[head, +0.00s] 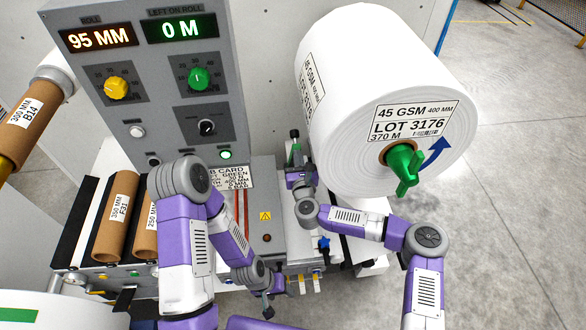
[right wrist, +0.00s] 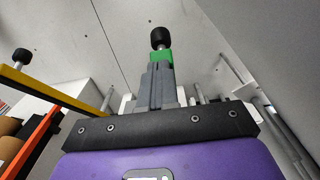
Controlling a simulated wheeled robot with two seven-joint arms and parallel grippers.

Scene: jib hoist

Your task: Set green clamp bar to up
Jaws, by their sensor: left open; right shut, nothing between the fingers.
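The green clamp bar (head: 291,153) shows only in part in the head view, behind my right gripper and left of the big white roll, with a black knob (head: 294,133) at its top. In the right wrist view the green part (right wrist: 161,56) and its black knob (right wrist: 160,38) stand just past the fingertips. My right gripper (head: 297,168) is shut and empty, its fingers (right wrist: 157,72) at or very near the green part; whether they touch I cannot tell. My left gripper (head: 268,308) is open and empty, low in the head view, away from the bar.
A large white roll (head: 345,75) with a green core handle (head: 403,165) is close on the right. The control panel (head: 150,70) stands at the left. Brown cores (head: 118,215) lie on a rack. A blue knob (head: 323,243) sits below my right gripper. Open floor lies at right.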

